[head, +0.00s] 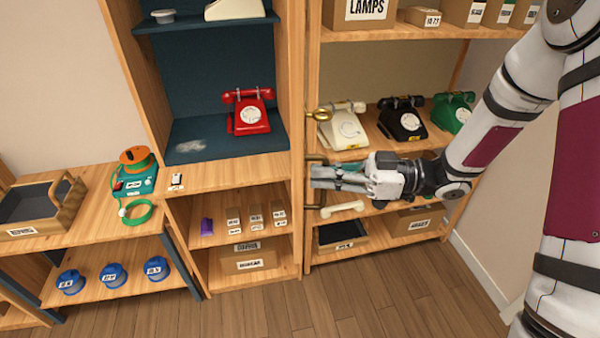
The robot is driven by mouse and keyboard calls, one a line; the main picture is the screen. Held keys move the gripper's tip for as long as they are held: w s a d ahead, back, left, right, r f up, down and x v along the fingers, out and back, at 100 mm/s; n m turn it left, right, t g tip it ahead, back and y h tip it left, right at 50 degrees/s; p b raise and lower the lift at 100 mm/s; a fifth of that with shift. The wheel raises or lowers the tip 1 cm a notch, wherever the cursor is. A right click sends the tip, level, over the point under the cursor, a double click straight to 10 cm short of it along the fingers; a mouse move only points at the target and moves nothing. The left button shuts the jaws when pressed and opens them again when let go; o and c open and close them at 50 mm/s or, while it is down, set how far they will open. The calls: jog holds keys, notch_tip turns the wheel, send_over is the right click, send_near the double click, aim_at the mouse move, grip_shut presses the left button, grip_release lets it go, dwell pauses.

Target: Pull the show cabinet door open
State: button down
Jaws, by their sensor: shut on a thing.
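My gripper (318,178) reaches in from the right at mid height. Its fingers are shut at the upright wooden edge, between two short dark handle mounts (315,158). The part of the handle between the fingers is hidden by them. The show cabinet door's wooden upright (312,70) runs down beside the blue-lined cabinet (215,60). I cannot tell how far the door stands from its frame. A brass fitting (319,115) shows on the upright above my gripper.
A red phone (249,113) stands in the blue-lined bay. White (343,128), black (403,123) and green (452,112) phones stand on a shelf behind and above my gripper. A pale handset (343,208) lies below. The wooden floor (370,300) in front is clear.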

jog(key=shift+w+d, duration=0.1)
jog(key=shift+d, duration=0.4)
jog(key=c, duration=1.7)
grip_release()
jog(key=shift+o, duration=0.2)
jog(key=d, duration=1.2)
jog(key=shift+s, duration=0.25)
